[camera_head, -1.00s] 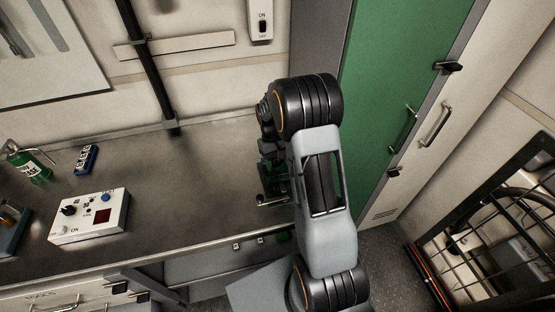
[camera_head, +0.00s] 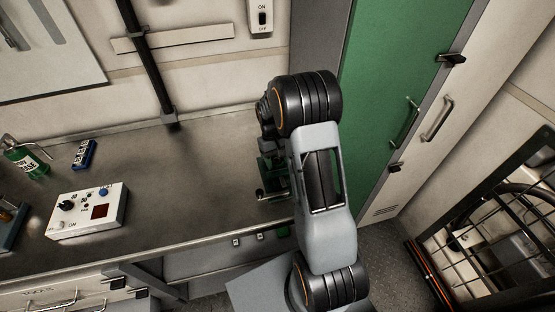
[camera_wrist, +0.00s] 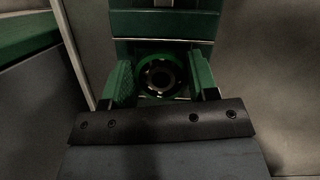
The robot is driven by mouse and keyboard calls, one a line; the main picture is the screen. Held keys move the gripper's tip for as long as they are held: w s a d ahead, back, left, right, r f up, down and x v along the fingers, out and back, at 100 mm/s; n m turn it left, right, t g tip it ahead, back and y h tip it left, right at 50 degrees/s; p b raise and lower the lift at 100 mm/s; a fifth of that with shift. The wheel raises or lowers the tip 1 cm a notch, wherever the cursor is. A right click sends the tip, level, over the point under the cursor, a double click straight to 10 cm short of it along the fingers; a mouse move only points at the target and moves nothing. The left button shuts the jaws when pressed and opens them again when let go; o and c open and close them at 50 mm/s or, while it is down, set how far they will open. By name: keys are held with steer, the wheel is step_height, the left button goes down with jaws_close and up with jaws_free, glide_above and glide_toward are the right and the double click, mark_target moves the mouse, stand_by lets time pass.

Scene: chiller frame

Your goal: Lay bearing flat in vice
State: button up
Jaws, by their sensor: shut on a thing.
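The bearing (camera_wrist: 146,77) is a round ring with a dark centre and balls around it, and it looks green-tinted. In the wrist view it sits between the two green-looking fingers of my gripper (camera_wrist: 162,74), which are shut on it. Its round face is turned to the wrist camera. The green vice (camera_wrist: 165,25) fills the top middle of that view, just beyond the bearing. In the head view the vice (camera_head: 268,178) stands at the bench's right end, partly hidden by my arm. My gripper and the bearing are hidden there. I cannot tell whether the bearing touches the vice.
The grey bench (camera_head: 190,190) is clear left of the vice. A white control box (camera_head: 87,210), a blue block (camera_head: 84,154) and a green bottle (camera_head: 27,160) stand farther left. A green door (camera_head: 390,80) and a wire cage (camera_head: 510,220) are on the right.

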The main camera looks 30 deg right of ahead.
steer(key=shift+s+f, duration=0.1)
steer(key=shift+f, duration=0.2)
